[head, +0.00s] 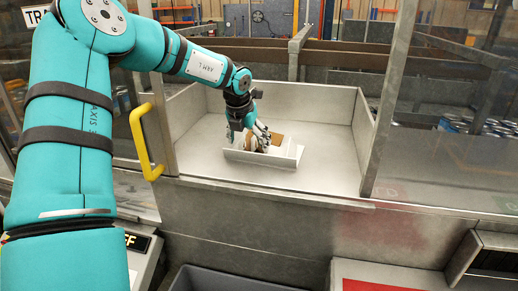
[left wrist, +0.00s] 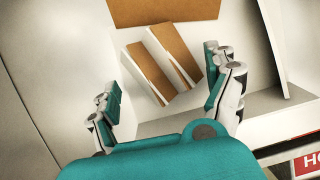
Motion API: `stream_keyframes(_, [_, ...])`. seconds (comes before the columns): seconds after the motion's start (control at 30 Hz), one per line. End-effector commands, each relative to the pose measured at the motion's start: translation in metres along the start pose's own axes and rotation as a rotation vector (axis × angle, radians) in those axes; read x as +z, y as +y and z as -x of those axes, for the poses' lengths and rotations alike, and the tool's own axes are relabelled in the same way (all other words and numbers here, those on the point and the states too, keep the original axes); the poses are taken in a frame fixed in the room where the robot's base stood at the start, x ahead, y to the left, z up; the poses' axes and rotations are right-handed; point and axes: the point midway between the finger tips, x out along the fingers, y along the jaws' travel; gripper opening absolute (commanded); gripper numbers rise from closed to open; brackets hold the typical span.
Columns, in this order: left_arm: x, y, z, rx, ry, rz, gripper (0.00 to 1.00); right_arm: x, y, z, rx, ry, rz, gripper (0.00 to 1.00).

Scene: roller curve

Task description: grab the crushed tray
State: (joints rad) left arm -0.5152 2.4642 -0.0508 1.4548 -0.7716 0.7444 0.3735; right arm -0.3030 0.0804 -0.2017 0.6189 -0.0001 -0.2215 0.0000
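The crushed tray, a white and brown folded piece, shows between the fingers in the left wrist view (left wrist: 160,66), tilted. In the head view a white, low-walled piece with brown parts (head: 262,157) sits on the floor of the grey metal bay; I cannot tell exactly which part is the crushed tray. My left gripper (head: 249,136) reaches down over it. In the left wrist view the gripper (left wrist: 164,78) has its fingers spread on both sides of the folded piece, with gaps showing. My right gripper is not in view.
The bay (head: 325,120) has raised walls at the back and sides, with free floor right of the white piece. A yellow handle (head: 144,143) stands at the left opening. A brown panel (left wrist: 165,10) shows beyond the folded piece. A grey bin (head: 225,280) is below.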

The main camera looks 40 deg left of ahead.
Motion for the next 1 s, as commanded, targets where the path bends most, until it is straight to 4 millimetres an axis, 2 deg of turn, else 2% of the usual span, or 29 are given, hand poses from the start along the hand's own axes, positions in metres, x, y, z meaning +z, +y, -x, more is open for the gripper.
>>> stream_keyframes(0.03, [0.0,0.0,0.0,0.0,0.0,0.0,0.77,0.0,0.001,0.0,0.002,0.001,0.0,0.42])
stream_keyframes(0.37, [0.0,0.0,0.0,0.0,0.0,0.0,0.35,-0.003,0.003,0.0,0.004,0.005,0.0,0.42])
stream_keyframes(0.77, [0.003,0.0,0.005,0.0,-0.002,0.0,0.35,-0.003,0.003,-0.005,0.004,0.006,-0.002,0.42])
stream_keyframes(1.0, [0.015,0.0,0.032,0.0,-0.007,0.0,0.35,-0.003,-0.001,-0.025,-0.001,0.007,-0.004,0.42])
